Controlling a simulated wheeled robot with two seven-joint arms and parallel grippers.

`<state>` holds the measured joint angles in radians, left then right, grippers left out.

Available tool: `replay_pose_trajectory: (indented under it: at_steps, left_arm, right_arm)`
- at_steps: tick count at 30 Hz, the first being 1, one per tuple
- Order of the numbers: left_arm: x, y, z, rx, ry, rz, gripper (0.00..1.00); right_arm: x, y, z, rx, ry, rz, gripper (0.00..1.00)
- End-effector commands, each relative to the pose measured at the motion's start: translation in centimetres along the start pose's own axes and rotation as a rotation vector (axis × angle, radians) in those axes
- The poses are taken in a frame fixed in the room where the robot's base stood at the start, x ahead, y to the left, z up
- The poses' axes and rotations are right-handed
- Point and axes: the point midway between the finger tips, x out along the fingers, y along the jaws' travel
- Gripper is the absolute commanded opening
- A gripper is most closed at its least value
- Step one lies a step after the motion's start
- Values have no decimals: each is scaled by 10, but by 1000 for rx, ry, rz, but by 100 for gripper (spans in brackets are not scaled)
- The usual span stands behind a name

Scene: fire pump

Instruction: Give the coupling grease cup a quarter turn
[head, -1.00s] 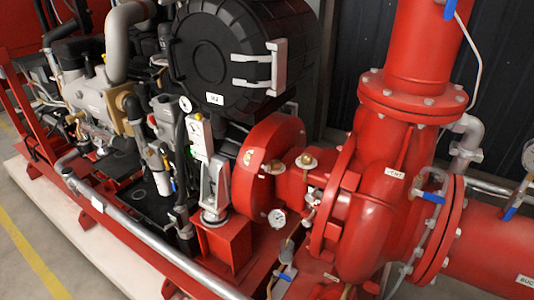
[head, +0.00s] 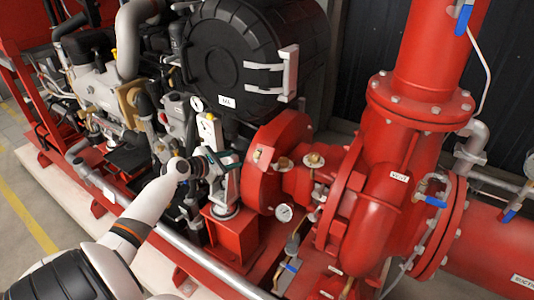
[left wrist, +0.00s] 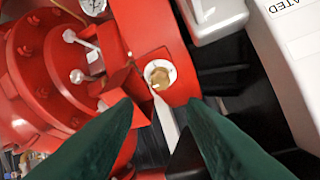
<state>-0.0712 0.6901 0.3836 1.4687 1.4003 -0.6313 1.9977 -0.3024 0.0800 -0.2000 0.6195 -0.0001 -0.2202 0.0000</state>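The grease cup (left wrist: 160,75) shows in the left wrist view as a small brass fitting in a white ring on a red surface. In the head view a small brass fitting (head: 257,155) on the red coupling guard (head: 275,135) looks like it. The cup lies beyond the fingertips, roughly in line with the gap. In the head view the left gripper (head: 230,160) points at the guard from the left, apart from the brass fitting. My right gripper is not in view.
A grey upright bracket (head: 228,185) and a red pedestal (head: 230,230) stand close by the left gripper. A black ribbed housing (head: 222,55) is above. Other brass fittings (head: 314,160) are near.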

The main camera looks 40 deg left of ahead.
Motion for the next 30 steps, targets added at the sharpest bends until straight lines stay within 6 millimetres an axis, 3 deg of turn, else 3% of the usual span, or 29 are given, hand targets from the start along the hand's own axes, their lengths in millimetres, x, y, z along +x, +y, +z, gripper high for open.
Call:
replay_pose_trajectory:
  at_steps: [5, 18, 24, 30]
  left_arm:
    - [19, -1, -1, -6, 3, -2, 38]
    - [97, 0, 1, -3, 1, -2, 38]
    - [115, 0, 1, -2, 0, -2, 38]
    - [119, 0, 1, 1, -1, -1, 38]
  right_arm:
    - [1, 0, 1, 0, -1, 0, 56]
    - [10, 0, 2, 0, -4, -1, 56]
    - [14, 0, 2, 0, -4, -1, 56]
    - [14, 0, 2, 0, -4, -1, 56]
